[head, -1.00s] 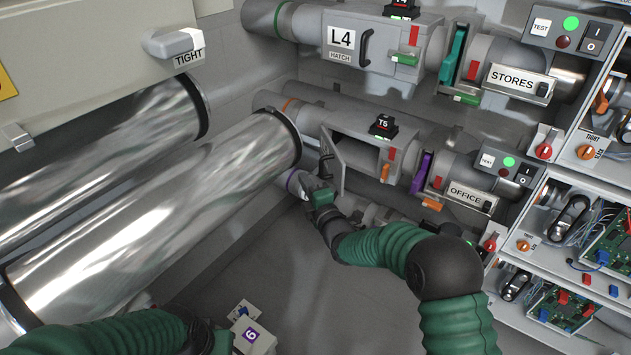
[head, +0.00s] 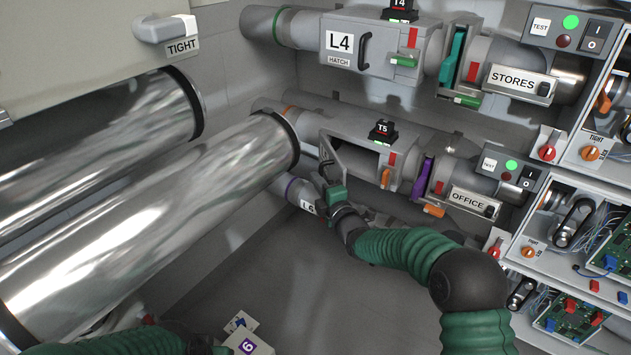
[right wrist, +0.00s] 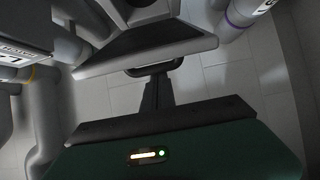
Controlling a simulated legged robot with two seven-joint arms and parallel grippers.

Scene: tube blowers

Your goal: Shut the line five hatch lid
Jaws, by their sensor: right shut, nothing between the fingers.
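The line five hatch (head: 322,128) is the grey box on the pipe under the black T5 block. Its mouth is dark and open. The grey hatch lid (right wrist: 150,46) hangs open at the mouth, mostly edge-on in the head view (head: 333,168). Its dark handle (right wrist: 155,68) shows in the right wrist view. My right gripper (head: 326,172) is shut and empty at the lid's handle side; its dark fingers (right wrist: 156,92) reach close to the handle, and contact is unclear. My left arm is at the lower left; its gripper (head: 205,349) is cut off and its jaws are unclear.
The L4 hatch (head: 383,38) above is shut. Large shiny tubes (head: 150,210) fill the left. A lower pipe labelled L6 (head: 307,200) runs behind my right gripper. The OFFICE panel (head: 473,201) and circuit shelves stand at the right.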

